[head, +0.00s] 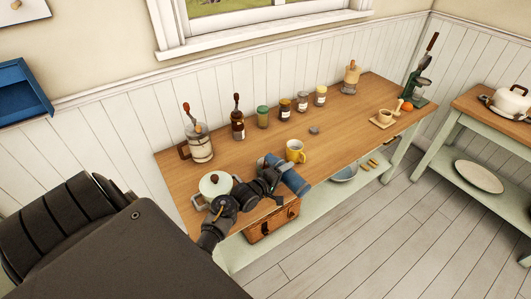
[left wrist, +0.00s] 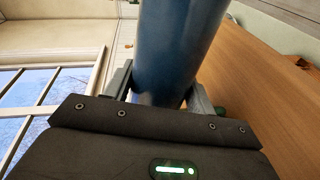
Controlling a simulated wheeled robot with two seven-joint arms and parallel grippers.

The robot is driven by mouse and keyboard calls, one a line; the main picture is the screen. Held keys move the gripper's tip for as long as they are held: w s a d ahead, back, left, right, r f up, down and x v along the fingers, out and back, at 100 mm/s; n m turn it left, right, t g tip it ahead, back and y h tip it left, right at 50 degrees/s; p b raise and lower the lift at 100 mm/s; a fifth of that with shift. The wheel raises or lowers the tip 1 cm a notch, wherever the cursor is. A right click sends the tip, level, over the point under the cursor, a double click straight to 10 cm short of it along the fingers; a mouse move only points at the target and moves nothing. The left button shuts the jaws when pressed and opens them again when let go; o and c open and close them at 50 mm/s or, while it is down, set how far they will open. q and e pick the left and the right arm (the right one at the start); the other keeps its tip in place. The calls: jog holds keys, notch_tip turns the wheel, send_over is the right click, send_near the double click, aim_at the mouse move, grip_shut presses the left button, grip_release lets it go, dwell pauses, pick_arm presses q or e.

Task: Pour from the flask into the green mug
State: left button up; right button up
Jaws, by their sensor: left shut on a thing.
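The blue flask (head: 294,181) is held near the table's front edge, tilted well over in the head view. Which end is its mouth I cannot tell. My left gripper (head: 277,173) is shut on the flask, and its fingers grip both sides of the flask (left wrist: 174,50) in the left wrist view. The flask appears apart from the mug. No stream of liquid is visible. My right gripper is not in view.
A small grey lump (head: 314,130) lies behind the mug. The table right of the mug is mostly clear.

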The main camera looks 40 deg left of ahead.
pick_arm(q)
jog(key=shift+r+p, duration=0.25)
jog(key=shift+p, duration=0.15)
dwell(0.7)
